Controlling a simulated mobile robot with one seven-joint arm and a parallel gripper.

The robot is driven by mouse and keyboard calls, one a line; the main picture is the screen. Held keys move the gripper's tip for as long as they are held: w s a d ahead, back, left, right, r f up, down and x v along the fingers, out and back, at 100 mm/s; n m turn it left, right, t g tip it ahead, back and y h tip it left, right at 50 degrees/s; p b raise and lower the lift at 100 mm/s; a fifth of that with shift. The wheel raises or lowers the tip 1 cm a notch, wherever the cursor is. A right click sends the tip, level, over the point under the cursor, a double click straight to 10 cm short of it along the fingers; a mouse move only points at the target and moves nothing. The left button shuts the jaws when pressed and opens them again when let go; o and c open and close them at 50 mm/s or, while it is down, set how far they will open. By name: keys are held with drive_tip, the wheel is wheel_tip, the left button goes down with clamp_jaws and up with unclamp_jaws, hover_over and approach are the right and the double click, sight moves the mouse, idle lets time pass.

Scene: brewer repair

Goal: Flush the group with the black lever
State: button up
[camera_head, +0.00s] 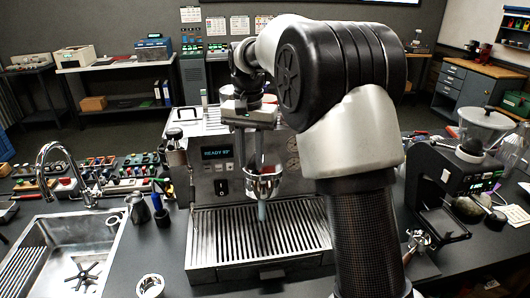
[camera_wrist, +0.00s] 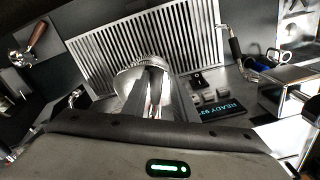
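The espresso machine (camera_head: 213,175) stands in the middle of the counter, its display (camera_head: 217,153) lit with a ready message. The round metal group (camera_head: 263,185) is on its front, and shows beyond my fingers in the wrist view (camera_wrist: 138,70). A pale blue column (camera_head: 262,213), which looks like water, hangs below the group over the slatted drip tray (camera_head: 215,235). My gripper (camera_head: 256,160) points down just above the group; its fingers (camera_wrist: 154,95) are close together, and their tips are hard to make out. I cannot pick out the black lever for certain. A black rocker switch (camera_head: 221,187) is left of the group.
A grinder (camera_head: 450,185) stands at the right. A portafilter (camera_head: 418,240) with a wooden handle (camera_wrist: 38,34) lies beside the machine. A sink (camera_head: 75,250), a steel pitcher (camera_head: 138,208) and a small cup (camera_head: 150,286) are at the left. My arm hides the machine's right side.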

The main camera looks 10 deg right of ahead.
idle(0.4)
drive_tip(key=d+n, duration=0.1)
drive_tip(key=n, duration=0.1)
drive_tip(key=s+d+n, duration=0.1)
drive_tip(key=d+n, duration=0.1)
drive_tip(key=shift+n, duration=0.3)
drive_tip(key=d+n, duration=0.2)
drive_tip(key=n, duration=0.1)
drive_tip(key=d+n, duration=0.1)
drive_tip(key=shift+w, duration=0.25)
drive_tip(key=o, duration=0.4)
wheel_tip(320, 180, up, 7)
idle(0.5)
idle(0.8)
